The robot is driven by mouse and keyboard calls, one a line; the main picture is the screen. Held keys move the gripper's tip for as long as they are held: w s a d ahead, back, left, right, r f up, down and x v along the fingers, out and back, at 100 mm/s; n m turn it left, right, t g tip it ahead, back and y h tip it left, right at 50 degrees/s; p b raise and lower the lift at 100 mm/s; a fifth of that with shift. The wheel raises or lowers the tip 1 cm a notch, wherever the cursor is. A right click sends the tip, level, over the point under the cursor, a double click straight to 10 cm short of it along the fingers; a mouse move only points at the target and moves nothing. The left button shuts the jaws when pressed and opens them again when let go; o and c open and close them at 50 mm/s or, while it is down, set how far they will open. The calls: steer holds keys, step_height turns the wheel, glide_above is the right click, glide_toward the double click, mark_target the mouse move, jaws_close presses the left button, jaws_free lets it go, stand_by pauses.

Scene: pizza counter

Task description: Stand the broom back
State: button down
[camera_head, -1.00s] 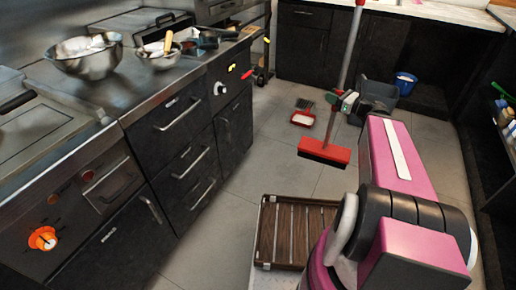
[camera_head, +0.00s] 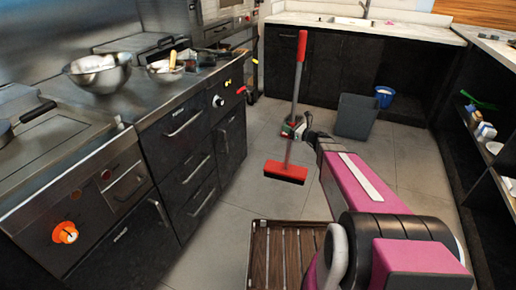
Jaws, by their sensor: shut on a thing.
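The broom (camera_head: 286,172) stands nearly upright in the middle of the head view, with a red grip at the top, a grey pole and a red head with dark bristles low over the tiles. I cannot tell whether the bristles touch the floor. My gripper (camera_head: 293,129) is shut on the lower part of the pole, at the end of my pink arm. Its fingertips are small and partly hidden in this view.
A dark grey bin (camera_head: 356,116) stands behind the gripper, with a blue bucket (camera_head: 384,96) to its right. A brown slatted rack (camera_head: 283,258) lies in front. The counter with drawers (camera_head: 190,150) runs along the left, open shelves (camera_head: 490,150) along the right. Tiled floor is free between.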

steer(key=w+a+f, duration=0.4)
steer(key=a+f, duration=0.3)
steer(key=f, duration=0.3)
steer(key=w+a+f, duration=0.5)
steer(key=a+f, duration=0.3)
steer(key=f, duration=0.2)
steer(key=shift+w+g, duration=0.3)
steer(key=shift+g, duration=0.1)
steer(key=shift+f, duration=0.15)
step_height(320, 180, down, 9)
steer(key=shift+f, duration=0.45)
steer(key=shift+c, duration=2.1)
jaws_free()
